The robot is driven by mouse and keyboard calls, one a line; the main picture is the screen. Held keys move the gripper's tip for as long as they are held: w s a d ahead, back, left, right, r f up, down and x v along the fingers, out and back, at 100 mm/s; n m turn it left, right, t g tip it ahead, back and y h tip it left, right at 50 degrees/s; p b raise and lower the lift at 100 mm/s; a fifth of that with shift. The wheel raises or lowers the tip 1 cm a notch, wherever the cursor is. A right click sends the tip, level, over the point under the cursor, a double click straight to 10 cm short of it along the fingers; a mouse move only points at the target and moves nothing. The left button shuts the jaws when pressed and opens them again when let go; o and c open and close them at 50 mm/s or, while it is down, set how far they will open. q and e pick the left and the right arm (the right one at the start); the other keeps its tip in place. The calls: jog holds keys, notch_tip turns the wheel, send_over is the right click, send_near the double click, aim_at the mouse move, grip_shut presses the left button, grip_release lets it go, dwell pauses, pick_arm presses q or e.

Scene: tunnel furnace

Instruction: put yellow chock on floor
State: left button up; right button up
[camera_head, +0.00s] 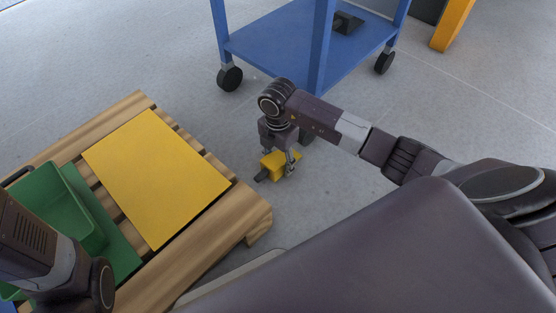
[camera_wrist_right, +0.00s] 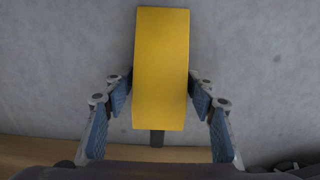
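The yellow chock (camera_head: 279,165) is a small yellow block with a dark stub, low over or at the grey floor beside the wooden pallet. My right gripper (camera_head: 279,158) points down at it with a finger on each side. In the right wrist view the chock (camera_wrist_right: 160,68) lies between the two blue finger pads of my right gripper (camera_wrist_right: 160,88), which appear to press on its sides. I cannot tell whether its underside touches the floor (camera_head: 340,215). Of my left arm only a link shows at the lower left; its gripper is out of view.
A wooden pallet (camera_head: 215,252) at left bears a yellow panel (camera_head: 158,175) and a green bin (camera_head: 62,205). A blue wheeled cart (camera_head: 275,47) stands behind my right gripper. A yellow-orange post (camera_head: 452,25) is at the upper right. Floor between pallet and cart is clear.

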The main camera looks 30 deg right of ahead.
aim_at(278, 158)
jog(key=shift+o, duration=0.6)
jog(key=shift+r, duration=0.1)
notch_tip(278, 158, up, 12)
jog(key=p, duration=0.9)
jog(key=shift+p, duration=0.4)
